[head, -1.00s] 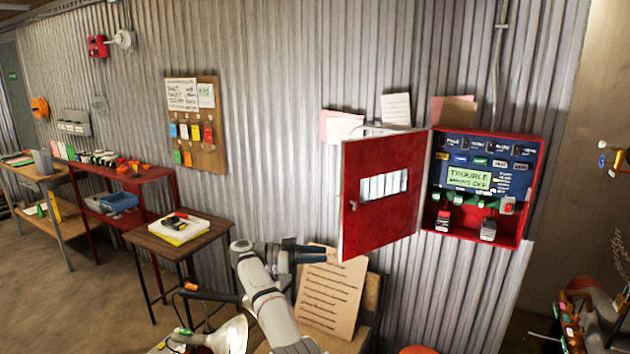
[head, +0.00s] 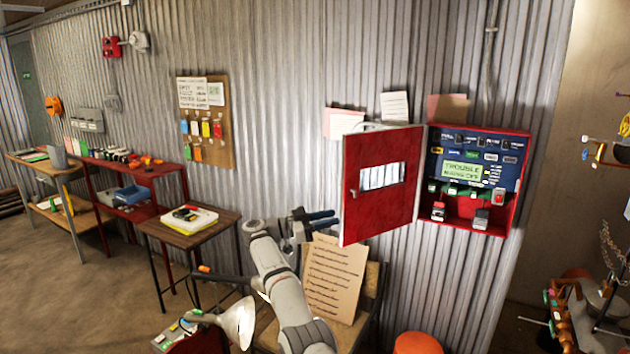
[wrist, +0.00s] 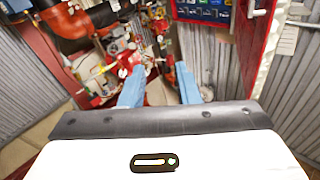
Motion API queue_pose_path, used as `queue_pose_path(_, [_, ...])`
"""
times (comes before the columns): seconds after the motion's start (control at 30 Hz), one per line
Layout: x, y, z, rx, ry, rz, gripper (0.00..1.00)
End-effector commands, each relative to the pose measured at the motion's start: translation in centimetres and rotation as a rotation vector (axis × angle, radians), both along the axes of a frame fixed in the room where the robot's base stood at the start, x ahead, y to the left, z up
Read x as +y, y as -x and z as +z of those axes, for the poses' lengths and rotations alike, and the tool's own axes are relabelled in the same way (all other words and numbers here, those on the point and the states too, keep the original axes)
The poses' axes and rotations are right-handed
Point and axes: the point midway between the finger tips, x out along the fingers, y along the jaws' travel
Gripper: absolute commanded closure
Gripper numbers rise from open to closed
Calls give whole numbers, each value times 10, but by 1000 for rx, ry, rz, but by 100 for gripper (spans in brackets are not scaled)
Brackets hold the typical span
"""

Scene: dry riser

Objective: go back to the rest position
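My gripper (head: 334,220) is raised in front of the corrugated wall, just left of the open red cabinet door (head: 352,215) in the head view. I cannot tell from there how far it is from the door. In the wrist view its blue fingers (wrist: 158,92) stand apart with nothing held between them. The red cabinet (head: 512,205) stands open on the wall, with a dark blue panel, a green label reading "TROUBLE" and several small devices inside. Part of the cabinet also shows at the top of the wrist view (wrist: 212,12).
A written board (head: 335,280) leans behind my arm. A small table (head: 185,238) with a tray (head: 190,219), a red shelf (head: 165,171) and a wooden bench (head: 30,165) stand to the left. A lamp (head: 238,320) and an orange stool (head: 418,343) are low in front. Red pipework (wrist: 75,25) shows in the wrist view.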

Motion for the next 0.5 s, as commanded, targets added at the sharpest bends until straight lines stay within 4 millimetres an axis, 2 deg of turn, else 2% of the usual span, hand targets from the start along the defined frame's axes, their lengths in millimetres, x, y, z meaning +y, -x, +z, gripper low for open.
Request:
queue_pose_path(0.17, [-11, -29, 55, -65, 68, 143, 71])
queue_pose_path(0.33, [-16, -66, 133, -127, 149, 360, 71])
queue_pose_path(0.37, [-15, -76, 135, -106, 165, 407, 71])
queue_pose_path(0.43, [-10, -103, 124, -23, 189, 519, 71])
queue_pose_path(0.47, [-18, -81, 178, -121, 186, 579, 71])
queue_pose_path(0.5, [-23, -69, 204, -150, 193, 651, 71])
